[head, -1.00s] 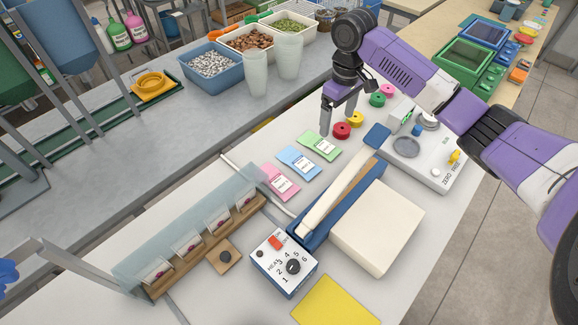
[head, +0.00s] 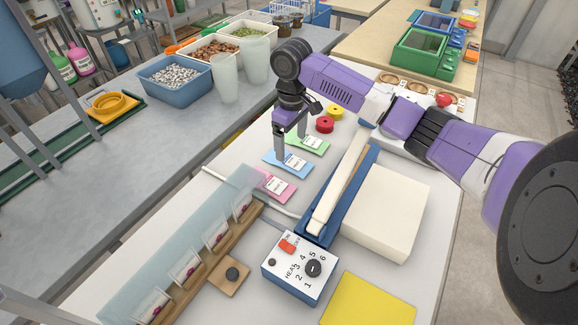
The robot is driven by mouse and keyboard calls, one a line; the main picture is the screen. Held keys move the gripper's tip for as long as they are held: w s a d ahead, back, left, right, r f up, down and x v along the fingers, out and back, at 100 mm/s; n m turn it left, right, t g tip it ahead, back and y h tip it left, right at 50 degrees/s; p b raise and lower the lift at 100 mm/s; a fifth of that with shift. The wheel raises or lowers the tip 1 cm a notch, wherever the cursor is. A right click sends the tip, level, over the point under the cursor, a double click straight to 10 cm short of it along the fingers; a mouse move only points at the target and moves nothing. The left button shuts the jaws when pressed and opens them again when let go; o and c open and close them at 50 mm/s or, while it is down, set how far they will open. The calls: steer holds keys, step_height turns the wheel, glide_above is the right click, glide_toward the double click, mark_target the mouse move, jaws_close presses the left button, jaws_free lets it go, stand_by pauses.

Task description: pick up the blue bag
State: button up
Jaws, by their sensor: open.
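The blue bag (head: 287,163) lies flat on the white table, a small light-blue packet with a white label. It sits between a pink bag (head: 272,185) and a green bag (head: 309,143). My gripper (head: 289,148) points down over the blue bag's far part, jaws apart with nothing between them. One finger hides a little of the bag. I cannot tell the exact height of the fingertips above it.
A blue heat sealer (head: 296,271) with a long pale arm stands right of the bags, beside a cream block (head: 383,212). A rack of labelled cards (head: 216,234) stands at left. Red (head: 325,125) and yellow (head: 335,110) spools lie behind. A yellow sheet (head: 366,303) lies in front.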

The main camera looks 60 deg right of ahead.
mark_target(292, 161)
steer(key=shift+s+a+f+p, duration=0.15)
steer(key=shift+f+p, duration=0.15)
steer(key=shift+f, duration=1.3)
steer(key=shift+s+a+f+p, duration=0.15)
steer(key=shift+f+p, duration=0.15)
steer(key=shift+f, duration=1.25)
steer(key=shift+d+f, duration=0.1)
steer(key=c, duration=1.4)
steer(key=shift+c, duration=0.3)
